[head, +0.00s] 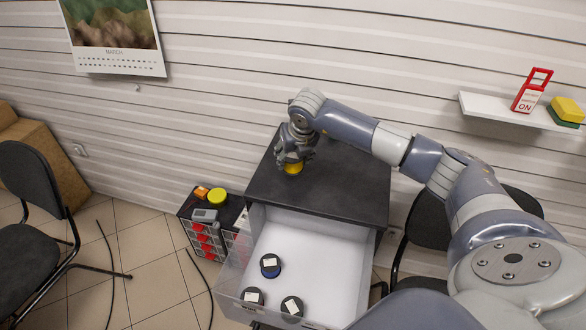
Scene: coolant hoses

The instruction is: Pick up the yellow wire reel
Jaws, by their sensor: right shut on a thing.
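The yellow wire reel (293,168) is on or just above the black top of the cabinet (335,190), near its left back part. My right gripper (292,160) points down over the reel and is shut on it. The fingers hide the reel's upper part, so only its lower yellow part shows. I cannot tell whether the reel touches the cabinet top. My left gripper is not in view.
An open drawer (310,262) under the cabinet top holds several dark round reels (270,265). A small organizer (200,238) with red drawers stands at left, a yellow round item (217,196) on it. Chairs (35,180) flank the cabinet. A shelf (500,112) is at right.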

